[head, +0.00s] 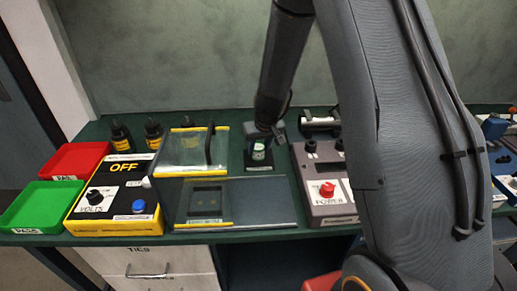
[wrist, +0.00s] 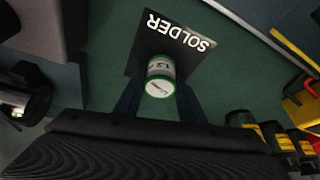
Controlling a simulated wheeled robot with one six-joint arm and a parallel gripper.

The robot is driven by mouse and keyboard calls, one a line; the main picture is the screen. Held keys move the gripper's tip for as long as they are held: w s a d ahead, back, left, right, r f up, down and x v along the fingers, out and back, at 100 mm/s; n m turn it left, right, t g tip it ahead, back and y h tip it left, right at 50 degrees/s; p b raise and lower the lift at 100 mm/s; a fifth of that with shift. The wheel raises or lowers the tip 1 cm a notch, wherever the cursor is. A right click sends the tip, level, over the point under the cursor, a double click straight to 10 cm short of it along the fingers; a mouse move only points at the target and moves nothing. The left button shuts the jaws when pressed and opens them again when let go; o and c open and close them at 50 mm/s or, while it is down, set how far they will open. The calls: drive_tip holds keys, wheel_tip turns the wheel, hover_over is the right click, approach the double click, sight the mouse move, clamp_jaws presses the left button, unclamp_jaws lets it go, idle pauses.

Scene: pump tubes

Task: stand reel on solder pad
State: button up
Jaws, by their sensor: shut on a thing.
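The reel (wrist: 160,70) is a small white and green cylinder with a printed label. My gripper (wrist: 158,100) is shut on it, with a dark finger on each side. The reel also shows in the head view (head: 259,152), below the wrist, and looks upright. The solder pad is a black square marked SOLDER (wrist: 138,62), on the green bench. It also shows in the head view (head: 248,166). The reel is over the pad; I cannot tell whether its base touches it.
Black bottles (head: 121,137), a yellow OFF box (head: 115,190), red bin (head: 75,160) and green bin (head: 42,207) are farther left.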

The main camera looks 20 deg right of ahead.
drive_tip(key=shift+f, duration=0.15)
drive_tip(key=o, duration=1.2)
drive_tip(key=v, duration=1.2)
drive_tip(key=s+g, duration=0.1)
drive_tip(key=s, duration=0.6)
drive_tip(key=s+r+g, duration=0.1)
drive_tip(key=s, duration=0.7)
drive_tip(key=s+m+g, duration=0.1)
drive_tip(key=s, duration=0.7)
drive_tip(key=shift+s+a+r, duration=0.15)
drive_tip(key=shift+a+r, duration=0.1)
drive_tip(key=shift+r, duration=0.1)
